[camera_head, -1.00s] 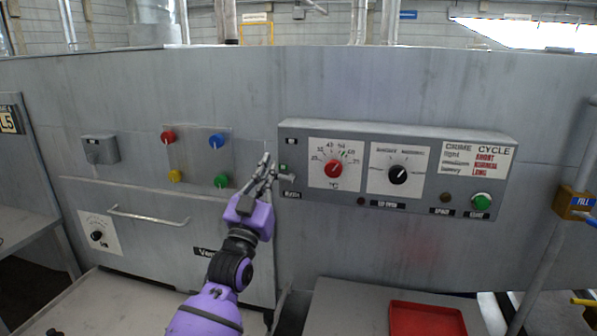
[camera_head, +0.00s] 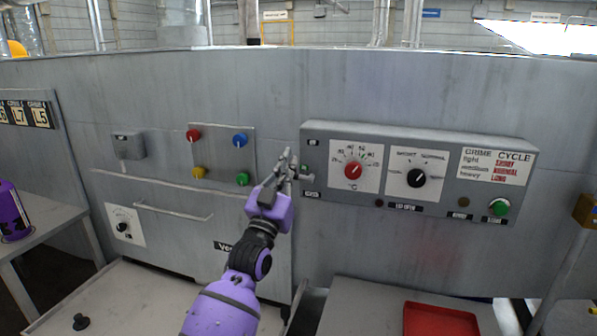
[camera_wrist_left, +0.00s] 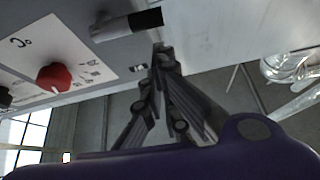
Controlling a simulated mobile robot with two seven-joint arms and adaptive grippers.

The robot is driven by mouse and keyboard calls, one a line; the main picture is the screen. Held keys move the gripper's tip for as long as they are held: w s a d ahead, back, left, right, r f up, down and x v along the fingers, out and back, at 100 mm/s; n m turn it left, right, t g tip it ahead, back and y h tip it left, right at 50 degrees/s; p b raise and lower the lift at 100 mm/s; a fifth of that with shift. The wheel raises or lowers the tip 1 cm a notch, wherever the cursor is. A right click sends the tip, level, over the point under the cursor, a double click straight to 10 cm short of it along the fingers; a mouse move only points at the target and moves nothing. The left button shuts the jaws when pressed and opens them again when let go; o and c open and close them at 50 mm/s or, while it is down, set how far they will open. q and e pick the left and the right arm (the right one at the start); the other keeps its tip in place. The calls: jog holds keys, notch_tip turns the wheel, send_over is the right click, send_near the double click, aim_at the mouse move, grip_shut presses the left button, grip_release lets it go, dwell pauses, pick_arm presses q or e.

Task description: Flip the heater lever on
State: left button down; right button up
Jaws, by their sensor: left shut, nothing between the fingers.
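The heater lever (camera_head: 304,177) is a short stub at the left end of the grey control box. In the left wrist view the lever (camera_wrist_left: 128,24) has a grey shaft and a black tip, and it lies close above the fingertips. My left gripper (camera_head: 287,157) is shut and empty, just left of the lever in the head view. Its fingers (camera_wrist_left: 162,62) point up toward the box in the wrist view. I cannot tell whether they touch the lever. My right gripper is not in view.
The control box (camera_head: 330,135) carries a red dial (camera_head: 353,170), a black dial (camera_head: 416,178) and a green button (camera_head: 501,207). A plate of coloured knobs (camera_head: 220,160) is left of the gripper. A drawer handle (camera_head: 175,213) and a red tray (camera_head: 440,320) are lower down.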

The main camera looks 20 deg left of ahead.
pick_arm(q)
jog(key=s+r+b+v, duration=0.1)
jog(key=v, duration=0.8)
jog(key=shift+s+r+b, duration=0.25)
jog(key=shift+r+b, duration=0.05)
jog(key=shift+r, duration=0.05)
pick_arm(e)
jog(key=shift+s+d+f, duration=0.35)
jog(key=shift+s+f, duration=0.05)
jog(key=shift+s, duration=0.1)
pick_arm(q)
jog(key=shift+d+f, duration=0.1)
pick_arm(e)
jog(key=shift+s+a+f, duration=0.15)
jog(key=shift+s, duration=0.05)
